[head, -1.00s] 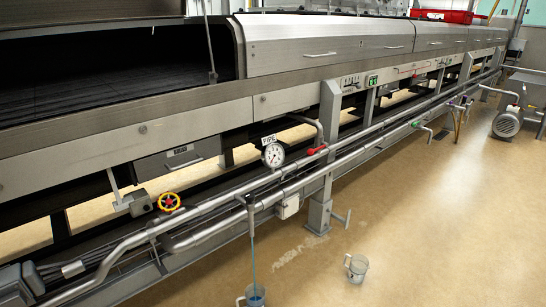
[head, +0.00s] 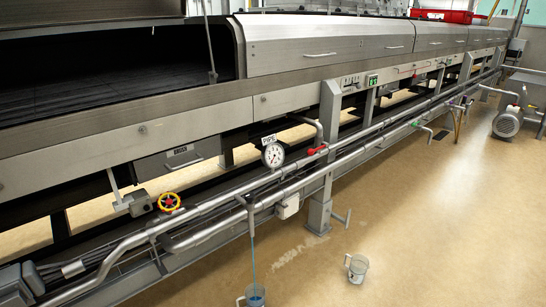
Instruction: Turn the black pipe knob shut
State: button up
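I cannot make out a black pipe knob for certain. A "PIPE" label (head: 268,140) stands above a round white gauge (head: 273,155) on the metal pipes (head: 215,202) along the machine's front. Below the gauge, a short downward spout (head: 250,203) lets out a thin blue stream (head: 253,245). The stream falls into a clear cup (head: 255,296) on the floor, partly cut off by the bottom edge. My gripper is not in view.
The long steel machine (head: 327,40) fills the left and back. A second clear cup (head: 357,268) stands on the floor. A motor pump (head: 507,122) stands at right. The tan floor (head: 440,220) is mostly clear.

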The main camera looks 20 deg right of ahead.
aim_at(249, 197)
jog(key=z, duration=1.75)
jog(key=u, duration=1.3)
jog(key=i+l+z, duration=0.2)
jog(key=l, duration=0.2)
jog(key=l+z, duration=0.15)
jog(key=l, duration=0.25)
jog(key=i+l+z, duration=0.2)
jog(key=l, duration=0.2)
